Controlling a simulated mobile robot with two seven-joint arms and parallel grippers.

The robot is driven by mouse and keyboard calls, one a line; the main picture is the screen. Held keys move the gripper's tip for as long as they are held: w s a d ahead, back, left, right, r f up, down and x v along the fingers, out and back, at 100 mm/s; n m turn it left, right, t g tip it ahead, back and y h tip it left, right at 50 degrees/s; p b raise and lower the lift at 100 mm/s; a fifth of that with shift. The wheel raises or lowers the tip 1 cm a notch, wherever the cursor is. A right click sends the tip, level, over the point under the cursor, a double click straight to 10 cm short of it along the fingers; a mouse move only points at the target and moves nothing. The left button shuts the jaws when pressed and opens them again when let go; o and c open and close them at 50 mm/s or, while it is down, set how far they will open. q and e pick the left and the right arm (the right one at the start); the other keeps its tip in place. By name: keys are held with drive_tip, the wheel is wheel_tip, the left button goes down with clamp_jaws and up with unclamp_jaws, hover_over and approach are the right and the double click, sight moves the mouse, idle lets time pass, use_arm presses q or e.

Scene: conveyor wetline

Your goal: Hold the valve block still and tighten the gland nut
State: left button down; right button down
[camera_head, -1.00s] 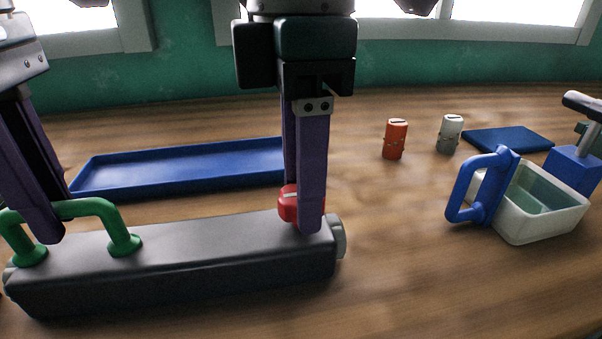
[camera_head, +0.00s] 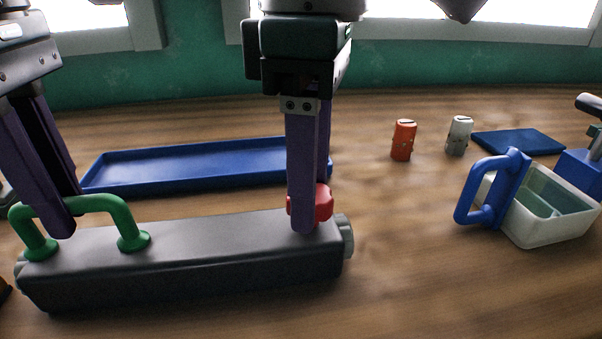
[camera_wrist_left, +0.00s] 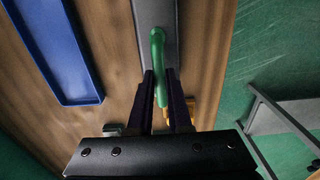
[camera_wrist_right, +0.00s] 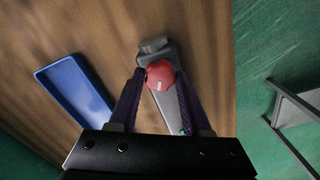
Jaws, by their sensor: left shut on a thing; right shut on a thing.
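The valve block is a long dark grey bar (camera_head: 200,262) lying on the table at the lower left of the head view. A green handle (camera_head: 100,203) stands on its left part. My left gripper (camera_head: 66,222) is shut on the green handle, which also shows between the fingers in the left wrist view (camera_wrist_left: 158,70). The red gland nut (camera_head: 325,203) sits on top of the block near its right end. My right gripper (camera_head: 308,218) is shut on the red nut, seen between the fingertips in the right wrist view (camera_wrist_right: 160,75). One finger partly hides the nut in the head view.
A blue tray (camera_head: 190,183) lies behind the block. An orange-red cylinder (camera_head: 403,140) and a grey-white one (camera_head: 459,135) stand at the back right, beside a flat blue pad (camera_head: 518,142). A white bin (camera_head: 548,230) with a blue-handled tool (camera_head: 497,190) stands at the right.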

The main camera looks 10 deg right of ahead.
drive_tip(key=m, duration=0.7)
idle(0.6)
drive_tip(key=shift+c, duration=1.7)
unclamp_jaws()
wheel_tip(320, 180, up, 12)
